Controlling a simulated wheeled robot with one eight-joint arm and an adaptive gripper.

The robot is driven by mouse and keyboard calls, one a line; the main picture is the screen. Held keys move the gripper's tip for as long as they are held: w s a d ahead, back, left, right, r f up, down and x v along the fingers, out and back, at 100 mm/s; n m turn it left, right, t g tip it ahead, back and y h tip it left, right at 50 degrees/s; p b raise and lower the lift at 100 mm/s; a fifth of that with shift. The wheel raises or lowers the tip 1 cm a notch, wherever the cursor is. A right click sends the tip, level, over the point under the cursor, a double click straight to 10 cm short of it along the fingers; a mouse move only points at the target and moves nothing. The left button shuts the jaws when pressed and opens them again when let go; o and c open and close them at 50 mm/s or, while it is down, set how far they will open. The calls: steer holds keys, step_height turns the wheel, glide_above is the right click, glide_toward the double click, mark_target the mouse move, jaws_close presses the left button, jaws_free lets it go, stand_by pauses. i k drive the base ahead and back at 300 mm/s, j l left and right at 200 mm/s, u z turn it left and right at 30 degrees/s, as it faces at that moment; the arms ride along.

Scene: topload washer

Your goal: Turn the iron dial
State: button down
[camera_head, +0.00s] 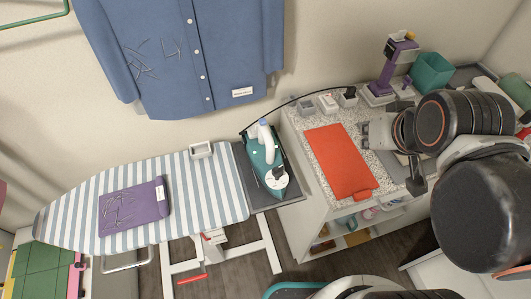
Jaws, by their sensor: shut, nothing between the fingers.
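The teal and white iron (258,157) lies on the dark rest plate at the right end of the striped ironing board. A round white dial (277,179) shows on the iron's lower part; its markings are too small to read. The iron's cord runs up and to the right. My gripper (367,134) is over the speckled counter, to the right of the iron and apart from it, near the right edge of the red mat. It is shut and holds nothing.
The striped ironing board (218,188) carries a folded purple cloth (135,205) and a small white tray (201,150). A red mat (337,160) lies on the speckled counter (299,128). A purple device (388,72) stands behind. A blue shirt (190,48) hangs on the wall.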

mark_target(277, 171)
steer(key=j+u, duration=0.35)
steer(key=i+j+u, duration=0.2)
steer(key=j+u, duration=0.2)
steer(key=j, duration=0.15)
steer(key=i+j+u, duration=0.15)
steer(key=j+u, duration=0.2)
steer(key=j+z, duration=0.1)
steer(key=z, duration=1.3)
